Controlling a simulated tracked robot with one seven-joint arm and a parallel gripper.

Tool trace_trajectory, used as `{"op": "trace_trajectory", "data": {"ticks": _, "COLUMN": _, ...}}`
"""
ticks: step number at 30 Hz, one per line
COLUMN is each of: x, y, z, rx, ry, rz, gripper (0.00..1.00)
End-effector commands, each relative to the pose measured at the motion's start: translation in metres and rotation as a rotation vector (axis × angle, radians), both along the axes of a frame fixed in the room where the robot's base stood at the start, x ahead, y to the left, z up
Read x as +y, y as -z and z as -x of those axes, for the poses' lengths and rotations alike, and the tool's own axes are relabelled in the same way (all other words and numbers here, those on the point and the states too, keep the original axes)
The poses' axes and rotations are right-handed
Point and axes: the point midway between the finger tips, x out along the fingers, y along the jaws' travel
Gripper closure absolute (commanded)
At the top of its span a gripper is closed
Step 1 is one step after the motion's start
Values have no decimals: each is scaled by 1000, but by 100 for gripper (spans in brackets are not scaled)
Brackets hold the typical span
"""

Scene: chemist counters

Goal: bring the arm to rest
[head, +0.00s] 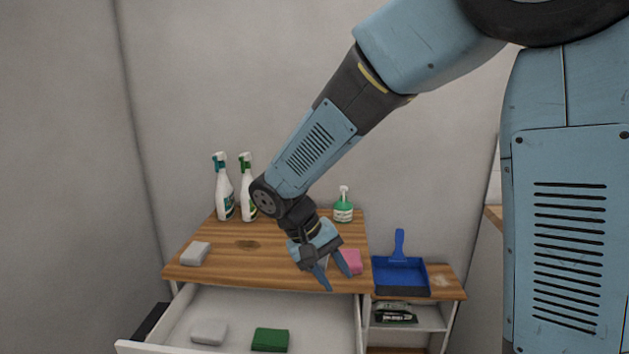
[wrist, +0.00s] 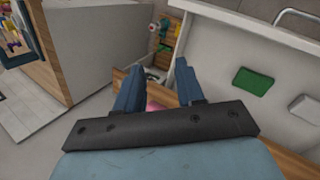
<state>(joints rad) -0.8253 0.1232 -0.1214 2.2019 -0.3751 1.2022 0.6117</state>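My arm reaches from the upper right down over the wooden counter (head: 270,263) in the head view, with its elbow bent. My gripper (head: 342,281) points downward near the counter's front edge, above the open drawer's right side. Its two blue fingers are spread apart, and they also stand apart in the wrist view (wrist: 157,75). A pink sponge (head: 351,261) is at the counter's front right, behind the right finger and partly hidden by it. A bit of pink (wrist: 153,105) shows between the fingers in the wrist view; the fingers do not appear closed on it.
The open white drawer (head: 310,310) holds a green sponge (head: 271,340) and a white one (head: 209,332). Another pale block (head: 195,254) lies on the counter. Spray bottles (head: 223,195) and a green pump bottle (head: 343,208) stand behind. A blue dustpan (head: 401,275) is at right.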

Motion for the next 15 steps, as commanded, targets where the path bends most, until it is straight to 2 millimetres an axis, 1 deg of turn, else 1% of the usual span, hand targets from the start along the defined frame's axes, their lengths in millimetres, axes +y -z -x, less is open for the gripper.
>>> {"op": "trace_trajectory", "data": {"ticks": 1, "x": -13, "y": -10, "z": 0, "rx": -8, "ry": 22, "rz": -40, "gripper": 62}}
{"op": "trace_trajectory", "data": {"ticks": 3, "x": -28, "y": -21, "z": 1, "rx": -15, "ry": 38, "rz": -90, "gripper": 62}}
{"op": "trace_trajectory", "data": {"ticks": 8, "x": -62, "y": -44, "z": 8, "rx": -49, "ry": 75, "rz": -201, "gripper": 62}}
{"op": "trace_trajectory", "data": {"ticks": 15, "x": -108, "y": -75, "z": 25, "rx": -134, "ry": 117, "rz": -347, "gripper": 62}}
